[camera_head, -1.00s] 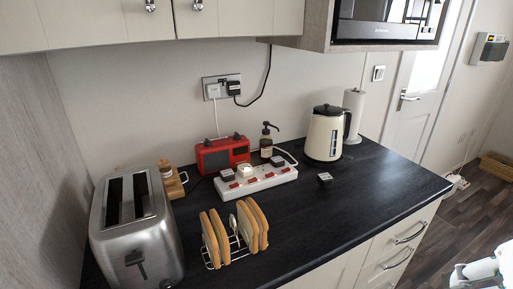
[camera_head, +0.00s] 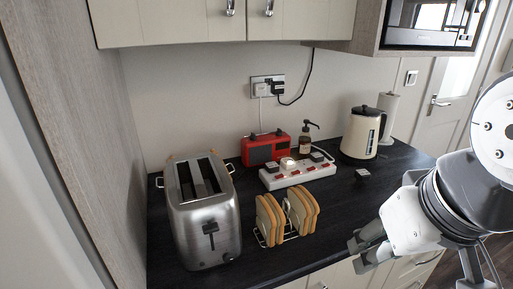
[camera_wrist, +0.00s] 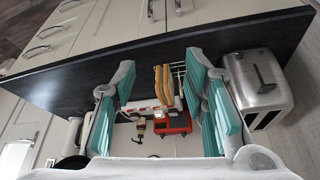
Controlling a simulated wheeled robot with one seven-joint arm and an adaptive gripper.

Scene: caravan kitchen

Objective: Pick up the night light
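A small white round-topped plug-in unit (camera_head: 288,163), which looks like the night light, sits on the white power strip (camera_head: 292,180) among dark plugs. The strip (camera_wrist: 138,104) also shows in the wrist view, upside down and partly hidden; I cannot single out the night light there. My gripper (camera_head: 362,252) is at the right, in front of the counter's front edge, apart from the strip. In the wrist view my gripper (camera_wrist: 160,85) has its teal-padded fingers wide apart with nothing held between them.
A toast rack with bread (camera_head: 286,218) stands in front of the strip, and a steel toaster (camera_head: 203,215) to its left. A red radio (camera_head: 265,148) and soap bottle (camera_head: 305,140) stand behind. A kettle (camera_head: 361,135) and small dark cube (camera_head: 362,174) are right. Cupboards (camera_head: 190,22) hang above.

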